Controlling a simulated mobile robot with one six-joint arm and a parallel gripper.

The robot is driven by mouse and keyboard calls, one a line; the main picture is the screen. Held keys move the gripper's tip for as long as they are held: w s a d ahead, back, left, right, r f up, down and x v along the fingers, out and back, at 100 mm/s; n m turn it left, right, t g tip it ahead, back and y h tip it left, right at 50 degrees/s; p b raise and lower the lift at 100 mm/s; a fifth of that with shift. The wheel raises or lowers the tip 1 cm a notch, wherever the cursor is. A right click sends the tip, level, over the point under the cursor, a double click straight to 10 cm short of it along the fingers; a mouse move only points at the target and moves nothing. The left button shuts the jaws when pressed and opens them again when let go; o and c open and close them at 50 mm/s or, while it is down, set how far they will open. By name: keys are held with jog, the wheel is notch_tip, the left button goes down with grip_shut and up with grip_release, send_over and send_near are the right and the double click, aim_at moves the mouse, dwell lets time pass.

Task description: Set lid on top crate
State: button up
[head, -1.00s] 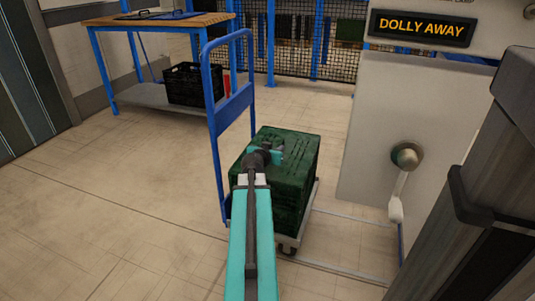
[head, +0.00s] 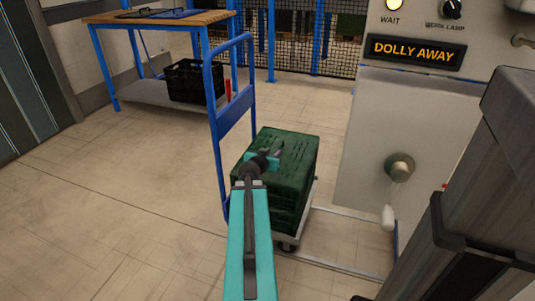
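A dark green crate (head: 295,188), or stack of crates, stands on a dolly (head: 289,243) with a tall blue handle (head: 217,130). Its top looks closed and flat, but I cannot tell whether that is a lid. My gripper (head: 279,151) is over the crate's top, at the end of my teal arm. The fingers are small and dark against the crate, so their opening and any contact are unclear. Dark flat pieces (head: 160,14) lie on the wooden-topped bench at the back left; I cannot tell if one is a lid.
A black crate (head: 192,82) sits on the lower shelf of the blue-legged bench (head: 150,20). A grey cabinet to the right has a "DOLLY AWAY" display (head: 415,51), a lit WAIT lamp (head: 394,4) and a crank handle (head: 399,168). The floor left of the dolly is clear.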

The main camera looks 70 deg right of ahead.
jog(key=shift+p+v, duration=1.8)
jog(key=shift+p, duration=3.6)
jog(key=shift+a+r+p, duration=0.15)
jog(key=shift+a+p, duration=0.3)
jog(key=shift+p, duration=0.85)
jog(key=shift+w, duration=0.1)
